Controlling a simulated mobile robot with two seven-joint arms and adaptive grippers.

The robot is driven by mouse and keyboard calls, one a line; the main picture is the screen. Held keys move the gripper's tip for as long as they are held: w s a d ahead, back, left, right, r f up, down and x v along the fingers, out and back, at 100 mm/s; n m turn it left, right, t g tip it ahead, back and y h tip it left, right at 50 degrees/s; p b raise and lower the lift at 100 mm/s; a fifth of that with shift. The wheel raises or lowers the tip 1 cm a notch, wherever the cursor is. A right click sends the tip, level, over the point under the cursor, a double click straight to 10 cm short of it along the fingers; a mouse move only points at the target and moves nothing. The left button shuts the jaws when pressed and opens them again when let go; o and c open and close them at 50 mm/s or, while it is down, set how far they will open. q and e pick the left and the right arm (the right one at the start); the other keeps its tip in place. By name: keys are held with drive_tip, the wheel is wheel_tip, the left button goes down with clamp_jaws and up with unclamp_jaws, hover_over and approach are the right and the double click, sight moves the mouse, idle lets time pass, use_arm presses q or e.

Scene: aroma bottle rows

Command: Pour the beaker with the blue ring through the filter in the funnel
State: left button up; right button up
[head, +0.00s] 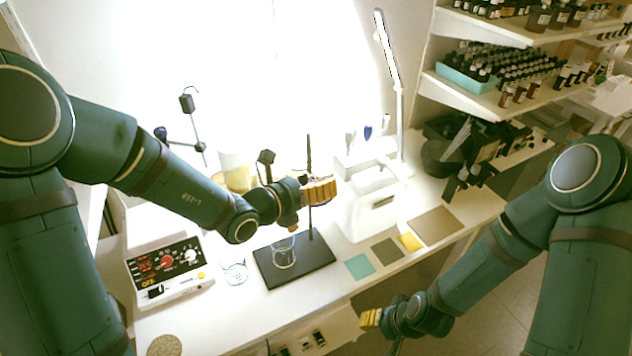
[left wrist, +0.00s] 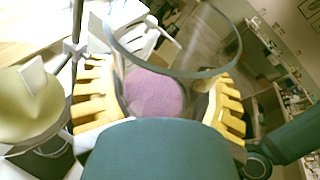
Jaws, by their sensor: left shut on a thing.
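My left gripper (head: 320,190) is shut around a clear glass beaker (left wrist: 207,68), raised over the bench beside the stand rod (head: 309,155). In the left wrist view its yellow fingers (left wrist: 160,105) flank the glass. The beaker has a grey-blue rim, and a pink-purple patch, apparently liquid, shows within it. A pale yellowish cone-like vessel (left wrist: 28,105) left of the fingers may be the funnel with its filter; I cannot be sure. A clear glass vessel (head: 285,258) stands on the black stand base (head: 312,272). My right gripper (head: 371,318) is low at the bench front; its opening is unclear.
A control box with red displays (head: 165,268) and a glass dish (head: 235,273) are left of the stand. A white appliance (head: 368,212) and coloured squares (head: 360,266) are to the right. Shelves of bottles (head: 520,75) are at upper right.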

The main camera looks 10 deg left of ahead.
sight(295, 175)
use_arm(q)
drive_tip(key=shift+w+a+r+n+h+p, duration=0.25)
drive_tip(key=shift+a+r+n+p, duration=0.3)
drive_tip(key=shift+p, duration=0.4)
drive_tip(key=shift+w+a+r+n+h+p, duration=0.15)
drive_tip(key=shift+a+r+n+h+p, duration=0.15)
drive_tip(key=shift+n+p, duration=0.5)
drive_tip(key=shift+r+n+h+p, duration=0.25)
drive_tip(key=shift+p, duration=0.3)
drive_tip(key=shift+r+n+p, duration=0.25)
drive_tip(key=shift+n+p, duration=0.05)
drive_tip(key=n, duration=0.1)
drive_tip(key=f+n+h, duration=0.1)
drive_tip(key=n, duration=0.1)
drive_tip(key=shift+f+t+b, duration=0.1)
drive_tip(key=shift+t+b, duration=0.2)
drive_tip(key=shift+f+n+p, duration=0.15)
drive_tip(key=shift+n+p, duration=0.3)
drive_tip(key=shift+n, duration=0.45)
drive_tip(key=shift+w+a+r+n+t+h+p, duration=0.15)
drive_tip(key=shift+a+r+n+t+h+p, duration=0.1)
drive_tip(key=shift+n+t+h+p, duration=0.1)
drive_tip(key=shift+w+a+p, duration=0.1)
drive_tip(key=shift+a+p, duration=0.15)
drive_tip(key=shift+p, duration=0.15)
drive_tip(key=shift+w+a+r+n, duration=0.15)
drive_tip(key=shift+a+r+n, duration=0.05)
drive_tip(key=shift+n, duration=0.25)
